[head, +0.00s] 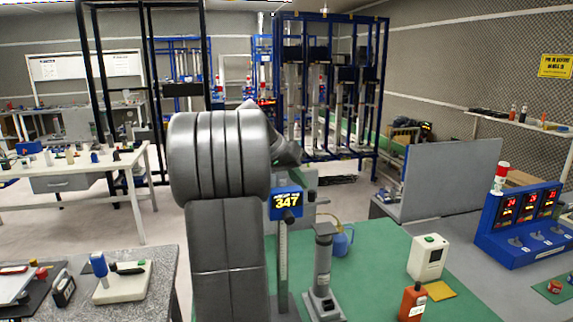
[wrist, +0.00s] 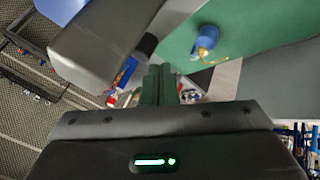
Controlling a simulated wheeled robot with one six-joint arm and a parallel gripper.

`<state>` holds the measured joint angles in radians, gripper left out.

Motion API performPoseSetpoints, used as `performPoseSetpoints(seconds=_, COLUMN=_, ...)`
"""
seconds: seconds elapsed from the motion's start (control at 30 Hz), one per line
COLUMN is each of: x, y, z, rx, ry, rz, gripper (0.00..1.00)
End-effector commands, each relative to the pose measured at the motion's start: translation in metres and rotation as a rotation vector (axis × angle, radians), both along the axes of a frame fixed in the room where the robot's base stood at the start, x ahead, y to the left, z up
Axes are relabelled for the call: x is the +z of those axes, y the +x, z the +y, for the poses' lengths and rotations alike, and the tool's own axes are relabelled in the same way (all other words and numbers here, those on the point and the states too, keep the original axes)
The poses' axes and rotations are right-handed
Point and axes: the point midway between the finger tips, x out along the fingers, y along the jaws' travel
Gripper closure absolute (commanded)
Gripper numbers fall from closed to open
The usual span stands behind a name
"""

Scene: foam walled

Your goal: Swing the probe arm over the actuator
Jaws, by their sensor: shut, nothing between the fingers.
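The two stand apart. My gripper (wrist: 159,82) shows in the wrist view with its fingers together and empty. A blue display part (wrist: 126,72) shows beside the fingers.
A grey panel (head: 450,180) and a blue console (head: 520,226) stand right.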

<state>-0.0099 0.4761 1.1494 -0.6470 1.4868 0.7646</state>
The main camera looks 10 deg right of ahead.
Motion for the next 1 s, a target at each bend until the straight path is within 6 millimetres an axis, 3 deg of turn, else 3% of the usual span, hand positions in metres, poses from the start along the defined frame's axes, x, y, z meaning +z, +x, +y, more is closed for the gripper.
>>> performPoseSetpoints(seconds=0.5, x=0.086, y=-0.004, z=0.065, rx=0.003, ry=-0.001, rz=-0.002, gripper=1.00)
performPoseSetpoints(seconds=0.7, x=0.098, y=-0.006, z=0.074, rx=0.000, ry=0.000, rz=0.000, gripper=1.00)
performPoseSetpoints(seconds=1.0, x=0.100, y=-0.006, z=0.075, rx=0.000, ry=0.001, rz=0.001, gripper=1.00)
